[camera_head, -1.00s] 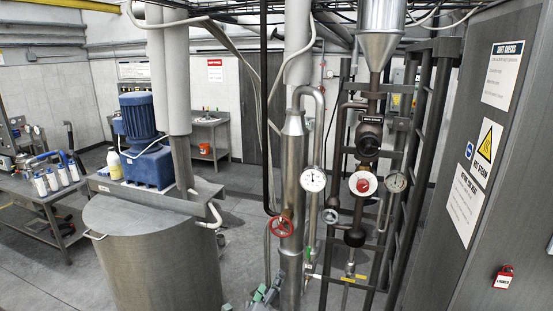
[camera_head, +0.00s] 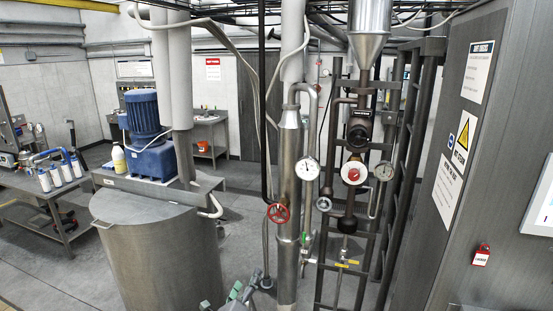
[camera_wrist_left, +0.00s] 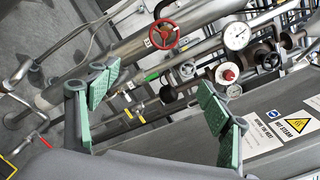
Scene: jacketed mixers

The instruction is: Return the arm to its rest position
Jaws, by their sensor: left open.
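My left gripper (camera_head: 240,294) shows at the bottom edge of the head view, in front of the foot of the steel pipe, with most of my arm out of frame. In the left wrist view, its green-padded fingers (camera_wrist_left: 157,103) are spread apart with nothing between them. The pipes and valves lie beyond the fingers in that view, and I see no contact. My right gripper is in neither view.
A steel vessel (camera_head: 165,255) stands at left. The vertical pipe (camera_head: 289,190) carries a red handwheel (camera_head: 278,213) and a gauge (camera_head: 309,169). A dark ladder frame (camera_head: 408,170) and grey cabinet wall (camera_head: 505,190) stand at right. Open floor (camera_head: 245,235) lies between vessel and pipe.

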